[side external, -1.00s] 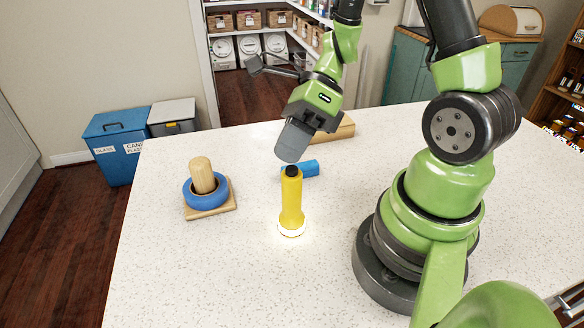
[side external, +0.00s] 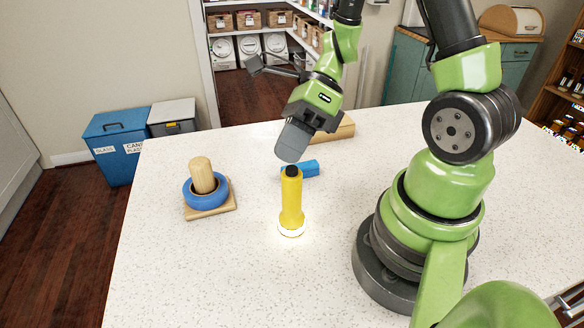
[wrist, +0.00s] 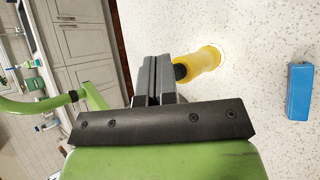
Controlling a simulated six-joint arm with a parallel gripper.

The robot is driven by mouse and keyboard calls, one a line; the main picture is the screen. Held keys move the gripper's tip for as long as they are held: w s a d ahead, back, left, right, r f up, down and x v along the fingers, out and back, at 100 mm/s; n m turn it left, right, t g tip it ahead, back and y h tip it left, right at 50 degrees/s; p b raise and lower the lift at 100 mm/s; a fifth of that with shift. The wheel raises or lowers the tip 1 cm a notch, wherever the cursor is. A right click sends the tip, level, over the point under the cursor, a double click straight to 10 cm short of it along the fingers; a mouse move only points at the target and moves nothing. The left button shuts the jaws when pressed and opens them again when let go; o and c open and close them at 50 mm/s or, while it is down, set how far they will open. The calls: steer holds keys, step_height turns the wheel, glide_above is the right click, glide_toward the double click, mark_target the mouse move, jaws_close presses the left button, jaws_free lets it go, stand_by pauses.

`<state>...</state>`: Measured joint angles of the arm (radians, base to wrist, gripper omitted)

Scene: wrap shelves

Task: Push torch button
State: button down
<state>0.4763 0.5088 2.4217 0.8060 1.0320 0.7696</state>
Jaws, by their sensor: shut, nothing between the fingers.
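A yellow torch (side external: 291,203) stands upright, lamp end down, on the white speckled counter. A glow spreads on the counter around its base. Its dark button (side external: 291,171) is at the top end. My gripper (side external: 291,157) is shut and empty, with its fingertips just above the button; a small gap seems to show between them. In the wrist view the shut fingers (wrist: 152,70) appear beside the dark button (wrist: 180,71) and the yellow torch body (wrist: 203,60).
A blue block (side external: 301,169) lies behind the torch and also shows in the wrist view (wrist: 300,91). A blue ring (side external: 206,193) sits around a wooden peg (side external: 202,174) at left. A wooden block (side external: 337,131) lies behind my gripper. The counter's front is clear.

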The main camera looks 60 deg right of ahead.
mark_target(290, 166)
steer(key=shift+f, duration=0.2)
stand_by(0.5)
steer(key=shift+f, duration=0.25)
steer(key=shift+r, duration=0.45)
steer(key=shift+r, duration=3)
